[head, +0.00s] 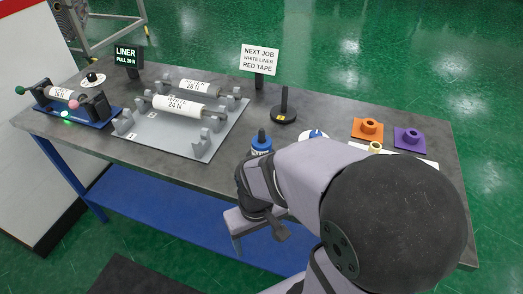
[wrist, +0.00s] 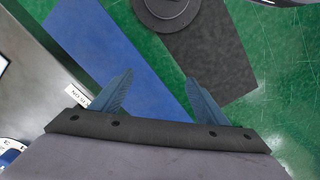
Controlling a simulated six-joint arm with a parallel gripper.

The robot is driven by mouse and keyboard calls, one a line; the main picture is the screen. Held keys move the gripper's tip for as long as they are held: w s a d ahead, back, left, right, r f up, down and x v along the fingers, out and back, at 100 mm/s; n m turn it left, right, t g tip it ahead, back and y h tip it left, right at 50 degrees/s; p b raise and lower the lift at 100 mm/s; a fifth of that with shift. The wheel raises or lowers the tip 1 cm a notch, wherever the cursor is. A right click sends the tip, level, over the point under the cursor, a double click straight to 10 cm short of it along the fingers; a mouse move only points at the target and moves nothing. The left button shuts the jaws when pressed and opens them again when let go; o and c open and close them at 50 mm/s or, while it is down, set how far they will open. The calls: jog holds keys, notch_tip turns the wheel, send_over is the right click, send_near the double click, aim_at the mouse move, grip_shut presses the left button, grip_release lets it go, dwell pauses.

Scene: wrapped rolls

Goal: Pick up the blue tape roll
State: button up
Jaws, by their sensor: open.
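A blue item with a dark top and pale lower band (head: 261,141) stands near the table's front edge in the head view. Just right of it is a rounded white and blue item (head: 316,134), partly hidden behind my arm. I cannot tell which of them is the blue tape roll. A white and blue item (wrist: 9,150) is cut off at the lower left of the wrist view. My gripper (wrist: 158,88) is open and empty, its two blue-grey fingers wide apart. It is off the table's front side, above the blue lower shelf.
The grey table (head: 225,165) holds a roller rack (head: 215,140) with white labelled rollers, a dark post on a base (head: 284,112), an orange flanged piece (head: 368,128) and a purple one (head: 409,138). Two signs stand at the back. The blue shelf (wrist: 110,60) lies below.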

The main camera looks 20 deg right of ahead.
jog(key=s+d+r+n+g+h+p, duration=0.4)
jog(key=s+d+n+h, duration=0.15)
jog(key=d+n, duration=0.3)
notch_tip(320, 180, up, 6)
jog(key=n+t+h+b, duration=0.2)
jog(key=n+t+h, duration=0.7)
jog(key=n+h, duration=0.3)
send_over(257, 152)
jog(key=s+d, duration=0.1)
jog(key=s, duration=0.9)
jog(key=y, duration=0.2)
jog(key=w+a+f+n+t+b, duration=0.1)
jog(key=w, duration=0.1)
jog(key=w+a+f+n+t+b, duration=0.1)
jog(key=w+a+f+t+b, duration=0.1)
jog(key=w, duration=0.1)
jog(key=w+a+f+n+t+b, duration=0.1)
jog(key=w+f+n+t, duration=0.1)
jog(key=shift+w+a+y, duration=0.25)
jog(key=shift+w+a, duration=0.05)
jog(key=shift+a, duration=0.1)
jog(key=shift+w+f, duration=0.1)
jog(key=shift+p+x, duration=1)
jog(key=shift+x, duration=2.6)
